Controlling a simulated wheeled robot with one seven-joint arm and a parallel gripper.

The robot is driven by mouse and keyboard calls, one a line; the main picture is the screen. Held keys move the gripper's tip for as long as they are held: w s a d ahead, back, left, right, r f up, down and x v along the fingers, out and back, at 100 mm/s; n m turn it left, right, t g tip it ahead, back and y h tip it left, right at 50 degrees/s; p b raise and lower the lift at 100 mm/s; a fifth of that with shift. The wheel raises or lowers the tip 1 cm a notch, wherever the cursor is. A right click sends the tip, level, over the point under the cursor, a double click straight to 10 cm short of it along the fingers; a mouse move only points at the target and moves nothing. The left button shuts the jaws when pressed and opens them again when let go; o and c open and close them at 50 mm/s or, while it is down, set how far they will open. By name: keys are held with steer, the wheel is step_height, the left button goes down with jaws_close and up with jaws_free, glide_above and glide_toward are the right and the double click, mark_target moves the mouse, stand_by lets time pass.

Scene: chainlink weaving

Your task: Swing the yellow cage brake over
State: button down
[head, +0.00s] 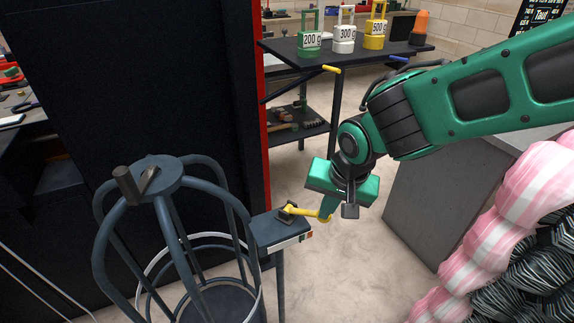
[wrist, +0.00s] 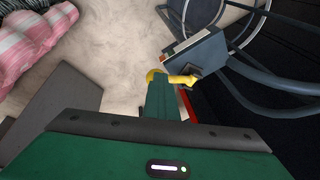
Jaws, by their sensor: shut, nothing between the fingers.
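The yellow cage brake (head: 306,212) is a short lever on top of a dark bracket box (head: 268,236) beside the cage. In the head view it points right from its pivot, and its rounded end reaches past the box edge. My green gripper (head: 327,210) is shut and empty, pointing down at the lever's outer end. Its fingertips are at or very near that end; I cannot tell whether they touch. In the wrist view the gripper fingers (wrist: 160,92) cover part of the yellow brake (wrist: 182,79). The blue-grey barred cage (head: 205,215) stands left of the box.
A shelf (head: 285,48) behind holds green, white and yellow weights. A tall dark panel with a red edge (head: 263,130) stands behind the cage. A grey cabinet (head: 430,200) and a pink-and-white striped coil (head: 515,215) are at right. Open floor lies between.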

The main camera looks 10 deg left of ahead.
steer(key=shift+s+d+f, duration=0.25)
steer(key=shift+f, duration=0.15)
steer(key=s+d+v, duration=0.1)
steer(key=s+v, duration=0.1)
steer(key=v, duration=1)
steer(key=shift+f, duration=0.25)
steer(key=d+f+m+g+h, duration=0.1)
steer(key=d+f+m+h, duration=0.15)
steer(key=d, duration=2.05)
steer(key=s+d+f+m+g, duration=0.2)
steer(key=s+d, duration=1)
steer(key=shift+s+d+y, duration=0.35)
steer(key=shift+d, duration=0.05)
